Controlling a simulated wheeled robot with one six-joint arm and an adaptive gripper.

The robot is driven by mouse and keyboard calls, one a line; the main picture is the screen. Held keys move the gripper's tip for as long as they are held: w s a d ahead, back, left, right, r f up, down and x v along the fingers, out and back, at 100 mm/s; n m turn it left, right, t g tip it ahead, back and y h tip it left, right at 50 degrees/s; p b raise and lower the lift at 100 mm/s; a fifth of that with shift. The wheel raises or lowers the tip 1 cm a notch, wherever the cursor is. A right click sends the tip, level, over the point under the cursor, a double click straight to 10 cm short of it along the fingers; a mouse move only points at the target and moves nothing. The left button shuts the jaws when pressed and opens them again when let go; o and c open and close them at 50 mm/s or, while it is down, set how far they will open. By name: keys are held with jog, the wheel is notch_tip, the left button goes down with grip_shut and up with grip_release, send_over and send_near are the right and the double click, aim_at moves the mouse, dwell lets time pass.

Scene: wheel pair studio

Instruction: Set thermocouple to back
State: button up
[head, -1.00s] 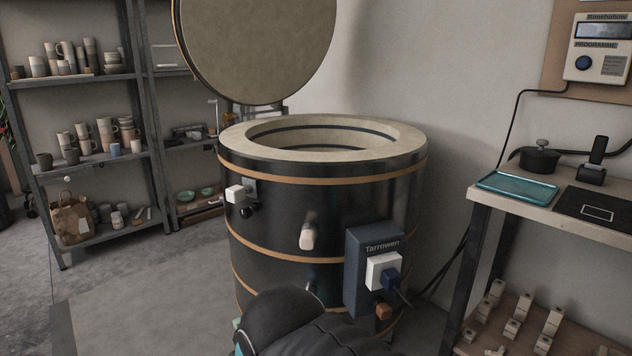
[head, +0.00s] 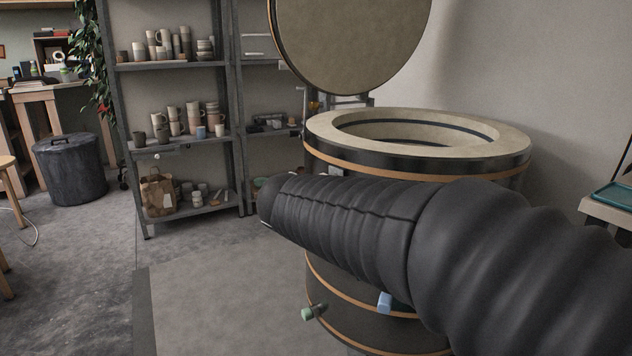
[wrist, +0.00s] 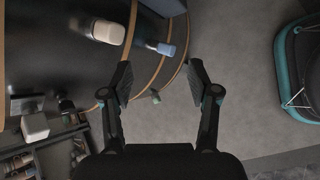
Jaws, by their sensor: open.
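The kiln is a black drum with copper bands (head: 335,290) and a pale open rim. In the wrist view its dark wall (wrist: 60,55) fills the upper left. A white block (wrist: 35,127) stands out from the wall at the left, near a small black knob (wrist: 65,104). No readable marking shows which is the thermocouple control or how it is set. My gripper (wrist: 160,78) is open and empty, to the right of these parts. In the head view my dark arm crosses the kiln's front and hides my gripper and most of that wall.
A cream plug (wrist: 103,31), a blue plug (wrist: 163,48) and a green plug (wrist: 155,97) jut from the kiln wall near my gripper. The raised round lid (head: 350,40) stands above the rim. Shelves of pottery (head: 180,65) stand behind. Floor is clear at the front left.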

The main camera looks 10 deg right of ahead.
jog(key=w+a+r+n+t+h+b, duration=0.1)
jog(key=w+a+r+n+t+h, duration=0.2)
jog(key=w+a+n, duration=0.35)
jog(key=w+a+r+n+t+h+b, duration=0.1)
jog(key=w+a+r+n+t+h, duration=0.25)
jog(key=w+a, duration=0.55)
jog(key=shift+g, duration=0.45)
jog(key=b+x, duration=0.1)
jog(key=x, duration=1.3)
jog(key=shift+w+d+f, duration=0.15)
jog(key=shift+w+d, duration=0.15)
jog(key=shift+c, duration=0.2)
grip_shut()
